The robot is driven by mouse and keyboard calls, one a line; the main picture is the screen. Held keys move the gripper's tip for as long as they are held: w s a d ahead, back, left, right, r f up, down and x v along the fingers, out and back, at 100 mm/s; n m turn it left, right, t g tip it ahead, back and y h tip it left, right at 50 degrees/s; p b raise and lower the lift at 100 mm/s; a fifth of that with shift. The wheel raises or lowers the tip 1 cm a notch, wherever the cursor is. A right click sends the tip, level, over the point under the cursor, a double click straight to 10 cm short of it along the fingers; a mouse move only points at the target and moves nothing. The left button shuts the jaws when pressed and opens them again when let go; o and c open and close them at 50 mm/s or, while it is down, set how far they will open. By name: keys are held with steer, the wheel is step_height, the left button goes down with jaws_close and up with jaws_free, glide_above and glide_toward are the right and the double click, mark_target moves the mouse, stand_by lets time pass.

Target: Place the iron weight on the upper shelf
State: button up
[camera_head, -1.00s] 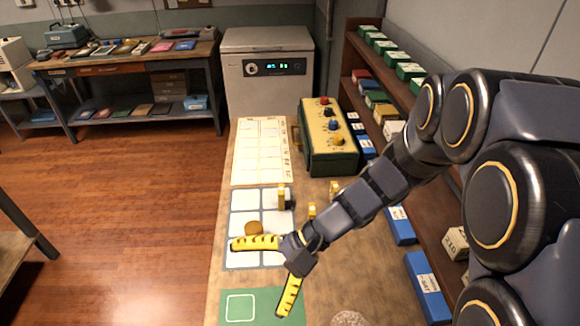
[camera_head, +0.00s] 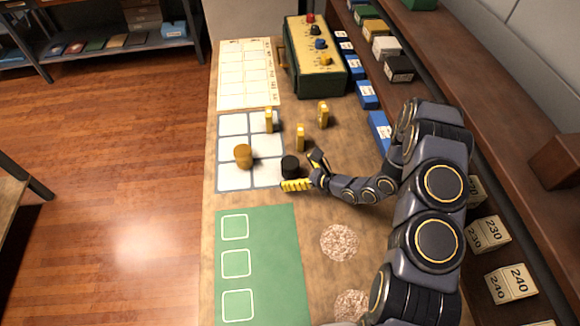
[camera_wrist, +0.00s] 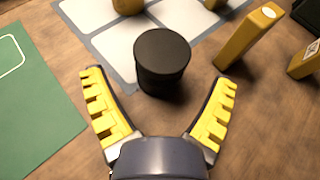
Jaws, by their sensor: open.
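A black cylinder, which looks like the iron weight (camera_head: 290,166), stands upright at the right edge of the white grid sheet. My gripper (camera_head: 301,171) is open and low beside it. In the wrist view, the black cylinder (camera_wrist: 162,58) stands just ahead, centred between the spread yellow fingers of my gripper (camera_wrist: 159,77). Neither finger visibly touches it. The upper shelf (camera_head: 470,95) is a long dark wooden board at right. My arm hides part of the shelving.
A brass weight (camera_head: 243,156) stands on the grid sheet (camera_head: 235,181). Yellow upright blocks (camera_head: 300,137) stand close by. A green mat (camera_head: 280,270) lies in front, and a green control box (camera_head: 316,65) stands behind. Labelled boxes (camera_head: 512,283) fill the lower shelf.

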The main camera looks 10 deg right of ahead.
mark_target(285, 166)
steer(key=shift+x, duration=2.05)
steer(key=shift+r, duration=0.1)
steer(key=c, duration=1.3)
